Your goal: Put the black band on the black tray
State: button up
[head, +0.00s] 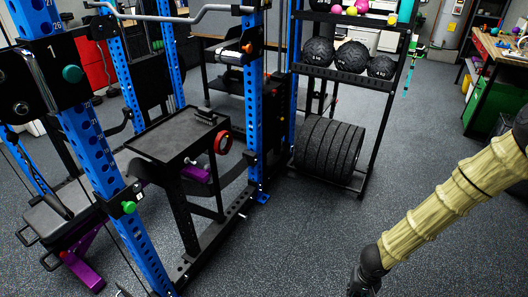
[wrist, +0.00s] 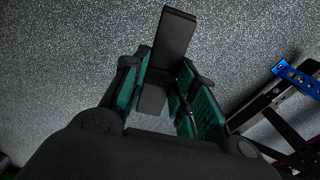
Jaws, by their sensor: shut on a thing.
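My gripper (wrist: 166,66) is shut on the black band (wrist: 174,32), a flat, dark strip that sticks out past the green-padded fingers in the wrist view. In the head view my gripper (head: 364,283) is low at the bottom edge, right of centre, and the band cannot be made out there. The black tray (head: 165,140) appears to be the flat, dark top on the stand by the blue rack, left of centre. My gripper is well to the right of it and apart from it. A small dark item (head: 205,116) lies at the tray's back right.
Blue rack posts (head: 254,100) stand behind and in front of the tray. A red ring (head: 223,142) is at its right side. A shelf with black balls (head: 351,57) and stacked plates (head: 328,147) stands behind. Speckled floor (head: 290,240) between tray and gripper is clear.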

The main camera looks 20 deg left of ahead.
aim_at(166, 131)
jog(key=z, duration=0.8)
jog(key=i, duration=2.65)
jog(key=u, duration=3.8)
